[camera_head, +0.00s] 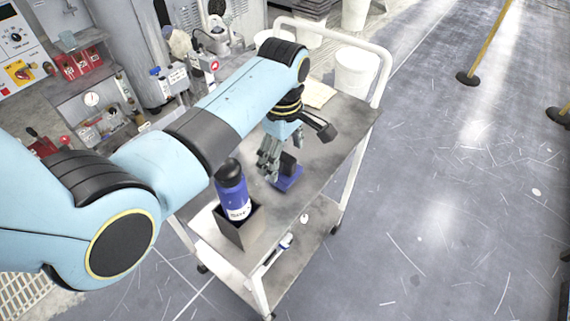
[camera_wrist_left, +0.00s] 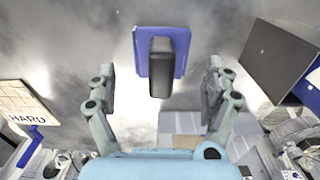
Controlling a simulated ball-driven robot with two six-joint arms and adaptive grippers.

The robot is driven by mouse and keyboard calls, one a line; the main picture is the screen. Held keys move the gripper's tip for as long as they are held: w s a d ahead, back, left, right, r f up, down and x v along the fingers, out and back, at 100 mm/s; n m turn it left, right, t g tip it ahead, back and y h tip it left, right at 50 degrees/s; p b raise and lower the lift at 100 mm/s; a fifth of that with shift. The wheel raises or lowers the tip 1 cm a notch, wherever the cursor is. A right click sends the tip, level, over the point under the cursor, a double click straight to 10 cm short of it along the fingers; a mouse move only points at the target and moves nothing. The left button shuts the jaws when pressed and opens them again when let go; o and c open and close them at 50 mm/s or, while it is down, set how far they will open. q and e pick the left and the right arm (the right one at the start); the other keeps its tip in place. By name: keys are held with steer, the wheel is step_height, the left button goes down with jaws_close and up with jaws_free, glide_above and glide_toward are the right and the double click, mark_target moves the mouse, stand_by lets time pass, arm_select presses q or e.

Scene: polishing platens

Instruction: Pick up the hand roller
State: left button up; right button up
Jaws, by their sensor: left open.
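A blue flat piece with a black upright grip, which I take to be the hand roller (camera_head: 289,179), lies on the grey cart top (camera_head: 335,140). In the left wrist view the hand roller (camera_wrist_left: 180,48) sits ahead, between and slightly beyond my fingertips, its black part pointing toward me. My left gripper (camera_head: 268,162) is open and empty, pointing down just left of the hand roller. In the left wrist view the left gripper's (camera_wrist_left: 160,88) fingers stand apart on both sides of the black grip, with visible gaps. Its roller part cannot be made out.
A blue bottle (camera_head: 233,193) with a black cap stands in a dark open box (camera_head: 250,232) at the cart's near end. White buckets (camera_head: 354,72) stand beyond the cart rail. Open floor lies right.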

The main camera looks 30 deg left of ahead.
mark_target(284, 167)
arm_select(q)
step_height(284, 167, down, 4)
steer(key=shift+d+r, duration=0.1)
steer(key=shift+s, duration=0.1)
steer(key=c, duration=1.7)
steer(key=shift+c, duration=0.2)
arm_select(e)
steer(key=shift+w+d, duration=0.35)
steer(key=shift+w, duration=0.5)
steer(key=shift+r, duration=0.15)
